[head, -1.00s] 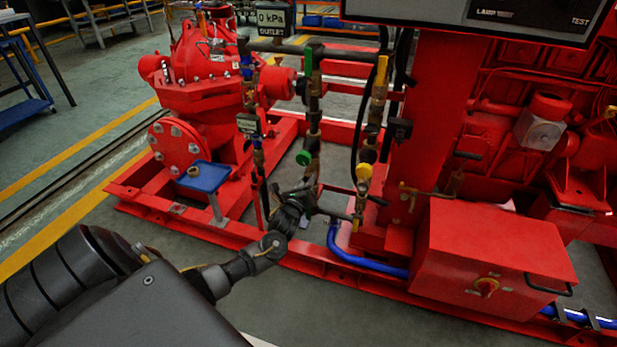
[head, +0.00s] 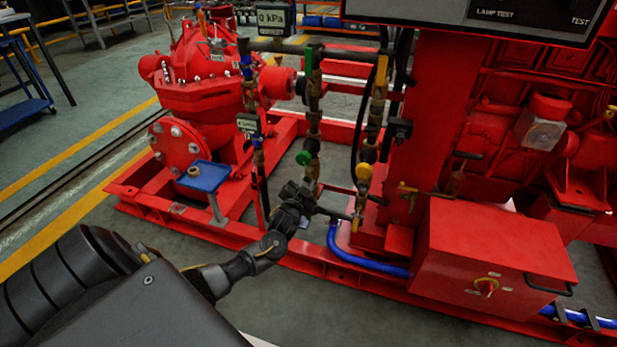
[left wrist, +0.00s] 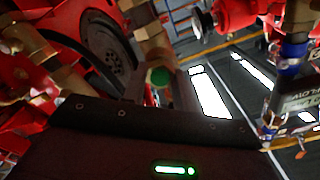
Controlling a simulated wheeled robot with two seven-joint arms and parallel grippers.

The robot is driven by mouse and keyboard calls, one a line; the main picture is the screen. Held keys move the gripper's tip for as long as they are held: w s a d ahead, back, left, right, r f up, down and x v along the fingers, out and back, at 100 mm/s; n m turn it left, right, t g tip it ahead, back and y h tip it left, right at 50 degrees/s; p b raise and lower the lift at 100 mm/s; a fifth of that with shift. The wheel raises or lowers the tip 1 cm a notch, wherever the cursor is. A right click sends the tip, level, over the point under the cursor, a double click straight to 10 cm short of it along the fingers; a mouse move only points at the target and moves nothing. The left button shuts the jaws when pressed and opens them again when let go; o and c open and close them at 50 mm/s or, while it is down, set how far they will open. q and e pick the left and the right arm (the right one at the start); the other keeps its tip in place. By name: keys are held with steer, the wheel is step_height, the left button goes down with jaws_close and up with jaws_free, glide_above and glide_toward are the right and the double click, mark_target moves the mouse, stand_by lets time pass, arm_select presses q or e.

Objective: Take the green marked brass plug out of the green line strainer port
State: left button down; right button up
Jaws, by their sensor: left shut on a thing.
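My left gripper (head: 311,190) is at the lower end of the green line, just below a round green part (head: 304,158) on that brass pipework. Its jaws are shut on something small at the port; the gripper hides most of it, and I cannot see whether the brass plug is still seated. In the left wrist view, a green round end (left wrist: 160,77) shows between the dark fingers, beside a brass pipe (left wrist: 152,38). The green valve handle (head: 308,62) is higher on the same line. My right gripper is not in view.
The yellow line, with its yellow round part (head: 363,172), stands close on the right. A blue hose (head: 365,262) and a red box (head: 490,255) lie further right. A blue tray (head: 203,177) stands on a post to the left. Open floor lies in front of the red frame.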

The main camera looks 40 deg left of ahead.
arm_select(q)
steer(key=shift+r+n, duration=0.1)
steer(key=shift+n, duration=0.6)
stand_by(0.4)
steer(key=n, duration=0.5)
steer(key=shift+n, duration=0.3)
steer(key=n, duration=0.7)
steer(key=shift+n, duration=0.3)
steer(key=n, duration=0.5)
steer(key=shift+n, duration=0.4)
steer(key=n, duration=0.5)
